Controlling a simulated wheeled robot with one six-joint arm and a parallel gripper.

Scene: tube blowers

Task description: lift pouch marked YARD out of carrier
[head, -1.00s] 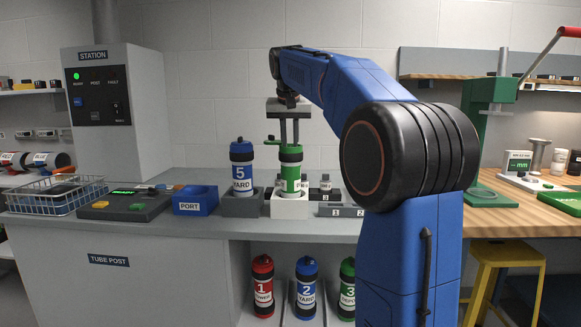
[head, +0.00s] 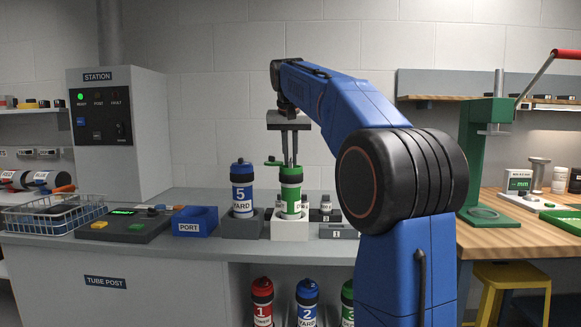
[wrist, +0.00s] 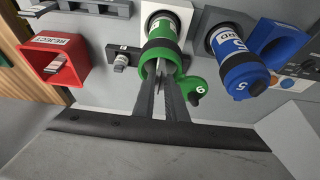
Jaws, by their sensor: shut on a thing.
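A green carrier (head: 290,190) stands upright in a white holder (head: 289,229) on the counter. Its lid (wrist: 194,88), marked 6, is swung open to the side. My gripper (head: 290,163) is above the carrier, with its fingers pointing down to the open mouth. In the wrist view, the fingertips (wrist: 165,76) are at the carrier's mouth, shut on a small pale thing there, taken to be the pouch. Its marking cannot be read and most of it is hidden by the carrier and fingers.
A blue carrier marked 5 YARD (head: 242,188) stands close by on the left. A red REJECT bin (wrist: 54,63) shows in the wrist view. More carriers (head: 307,300) stand below the counter.

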